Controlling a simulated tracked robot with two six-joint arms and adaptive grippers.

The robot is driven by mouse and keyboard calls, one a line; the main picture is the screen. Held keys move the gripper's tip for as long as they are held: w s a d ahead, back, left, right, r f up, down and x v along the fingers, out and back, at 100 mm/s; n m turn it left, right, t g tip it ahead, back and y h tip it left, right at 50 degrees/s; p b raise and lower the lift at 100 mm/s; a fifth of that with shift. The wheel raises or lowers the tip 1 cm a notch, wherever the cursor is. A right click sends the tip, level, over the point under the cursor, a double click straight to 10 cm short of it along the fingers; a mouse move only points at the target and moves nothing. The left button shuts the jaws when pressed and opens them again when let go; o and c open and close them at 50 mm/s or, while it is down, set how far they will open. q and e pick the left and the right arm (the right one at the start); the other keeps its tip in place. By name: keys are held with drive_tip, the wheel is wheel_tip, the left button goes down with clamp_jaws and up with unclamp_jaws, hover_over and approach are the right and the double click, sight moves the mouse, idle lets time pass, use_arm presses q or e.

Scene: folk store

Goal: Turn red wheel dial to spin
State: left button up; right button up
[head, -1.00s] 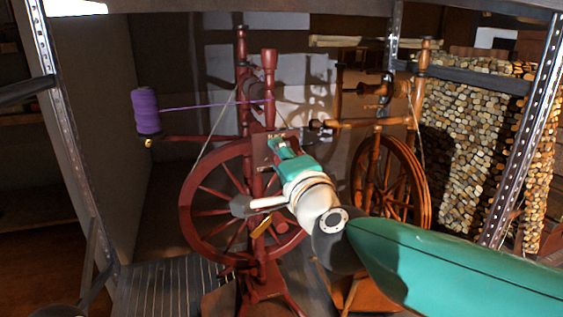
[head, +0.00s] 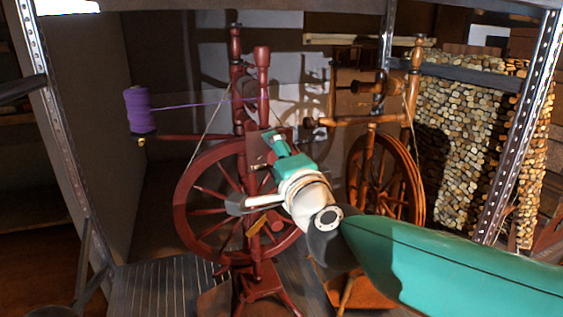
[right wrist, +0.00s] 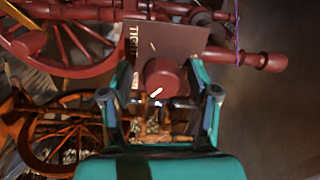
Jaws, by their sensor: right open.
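The red spinning wheel (head: 183,205) stands at the centre-left of the head view. Its round red dial (right wrist: 163,77) has a white mark and sits on a brown plate (right wrist: 165,42) with lettering in the right wrist view. My right gripper (right wrist: 163,92) is open, with a finger on each side of the dial; I cannot tell whether either finger touches it. In the head view, my right gripper (head: 272,145) is in front of the wheel's upright, and my arm hides part of the wheel. My left gripper is not in view.
A purple thread spool (head: 138,110) is at the left, its thread running to the red upright. An orange-brown spinning wheel (head: 415,190) stands just right. Metal shelf posts (head: 518,125) frame both sides. Stacked logs (head: 455,130) are behind at the right.

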drive_tip(key=v, duration=1.2)
